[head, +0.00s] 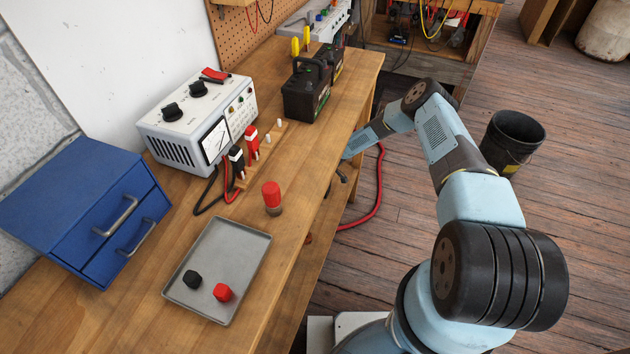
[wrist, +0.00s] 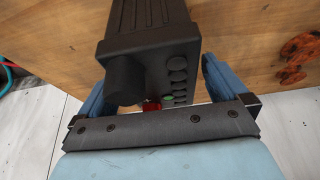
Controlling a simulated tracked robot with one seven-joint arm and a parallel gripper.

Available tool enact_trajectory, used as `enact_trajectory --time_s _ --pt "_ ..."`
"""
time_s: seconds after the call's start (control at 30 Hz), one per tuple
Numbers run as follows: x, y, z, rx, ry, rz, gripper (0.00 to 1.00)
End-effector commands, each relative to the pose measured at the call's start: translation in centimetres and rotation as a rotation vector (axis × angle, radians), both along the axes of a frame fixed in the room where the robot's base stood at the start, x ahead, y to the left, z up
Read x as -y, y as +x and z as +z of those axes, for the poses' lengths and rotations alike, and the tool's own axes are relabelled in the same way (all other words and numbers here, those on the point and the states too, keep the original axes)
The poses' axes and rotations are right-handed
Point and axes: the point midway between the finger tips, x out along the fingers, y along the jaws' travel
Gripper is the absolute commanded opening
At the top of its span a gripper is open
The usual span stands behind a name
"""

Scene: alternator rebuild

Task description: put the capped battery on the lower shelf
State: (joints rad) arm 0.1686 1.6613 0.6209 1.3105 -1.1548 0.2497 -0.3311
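In the wrist view, a black battery (wrist: 150,42) with a row of round vent plugs fills the space between the blue fingers of my gripper (wrist: 153,62). The fingers meet its two sides. A black cap (wrist: 122,80) covers one terminal; a small red part shows near it, mostly hidden by my gripper's palm. A brown wooden surface (wrist: 250,35) lies behind the battery; I cannot tell whether the battery touches it, or whether this is the lower shelf. In the head view my arm reaches to the bench's right edge, and the bench hides the gripper and held battery.
The bench (head: 290,170) carries a charger (head: 190,125), a blue drawer box (head: 110,225), a grey tray (head: 245,250) with a black and a red cap, and another black battery (head: 308,92). A red cable (head: 378,190) hangs beside the bench. A black bucket (head: 512,140) stands on the floor.

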Motion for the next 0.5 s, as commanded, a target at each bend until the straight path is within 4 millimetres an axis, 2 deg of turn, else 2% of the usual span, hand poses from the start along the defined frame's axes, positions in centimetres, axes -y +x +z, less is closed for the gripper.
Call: enact_trajectory --time_s 0.27,0.5 --pt "0.3 0.1 0.8 0.002 -0.001 0.0 1.0" --pt "1.3 -0.3 3.4 0.002 -0.001 0.001 1.0"
